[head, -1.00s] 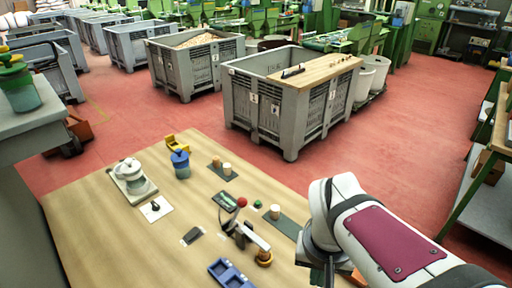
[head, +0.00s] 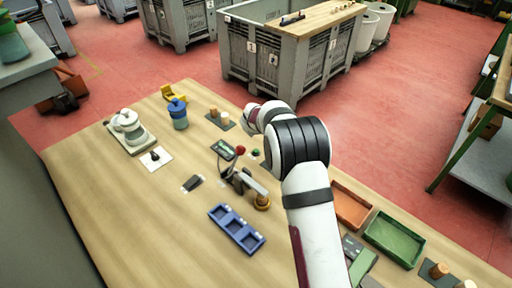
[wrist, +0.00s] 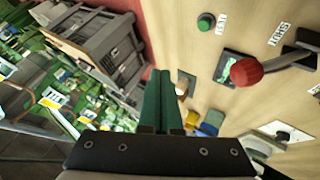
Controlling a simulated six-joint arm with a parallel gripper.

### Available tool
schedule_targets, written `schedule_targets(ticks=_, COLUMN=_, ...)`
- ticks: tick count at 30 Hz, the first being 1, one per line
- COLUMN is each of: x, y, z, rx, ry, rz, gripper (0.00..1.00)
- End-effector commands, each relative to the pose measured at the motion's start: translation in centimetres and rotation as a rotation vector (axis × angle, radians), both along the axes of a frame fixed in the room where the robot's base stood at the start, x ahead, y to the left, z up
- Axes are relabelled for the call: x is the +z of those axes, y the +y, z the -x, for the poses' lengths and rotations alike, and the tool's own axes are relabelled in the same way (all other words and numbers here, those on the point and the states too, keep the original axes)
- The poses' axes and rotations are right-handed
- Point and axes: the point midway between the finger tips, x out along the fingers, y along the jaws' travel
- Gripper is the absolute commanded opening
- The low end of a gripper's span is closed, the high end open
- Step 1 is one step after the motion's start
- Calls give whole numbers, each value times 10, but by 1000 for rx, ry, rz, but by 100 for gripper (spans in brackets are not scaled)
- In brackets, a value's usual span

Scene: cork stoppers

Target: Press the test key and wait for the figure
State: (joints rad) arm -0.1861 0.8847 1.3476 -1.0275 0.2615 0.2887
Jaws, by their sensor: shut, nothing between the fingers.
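The test key is a green round button (wrist: 206,22) with a small white label beside it in the wrist view. It also shows in the head view as a small green button (head: 255,153), close left of my arm. A dark display (wrist: 232,66) with green marks stands near it, partly behind a red lever knob (wrist: 246,71). In the head view the display (head: 223,150) is too small to read. My gripper (wrist: 166,75) is shut and empty, its green fingers together, apart from the key. My arm hides the fingers in the head view.
A lever device (head: 240,182) with the red knob stands beside the key. A blue tray (head: 237,230), a blue jar (head: 178,114) and cork stoppers (head: 224,117) share the bench. Orange (head: 350,205) and green (head: 394,238) trays lie right of my arm. The bench's front left is bare.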

Motion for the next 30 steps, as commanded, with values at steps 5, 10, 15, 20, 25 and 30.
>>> schedule_targets(ticks=5, x=-5, y=5, z=-4, rx=23, ry=-6, rz=5, gripper=0)
schedule_targets(ticks=10, x=-5, y=5, z=-3, rx=21, ry=-5, rz=5, gripper=0)
schedule_targets(ticks=15, x=-12, y=4, z=-3, rx=20, ry=-4, rz=6, gripper=0)
schedule_targets(ticks=20, x=-35, y=4, z=-2, rx=21, ry=-3, rz=5, gripper=0)
schedule_targets(ticks=25, x=-60, y=4, z=-3, rx=20, ry=-2, rz=7, gripper=0)
schedule_targets(ticks=30, x=-81, y=4, z=-3, rx=20, ry=-2, rz=6, gripper=0)
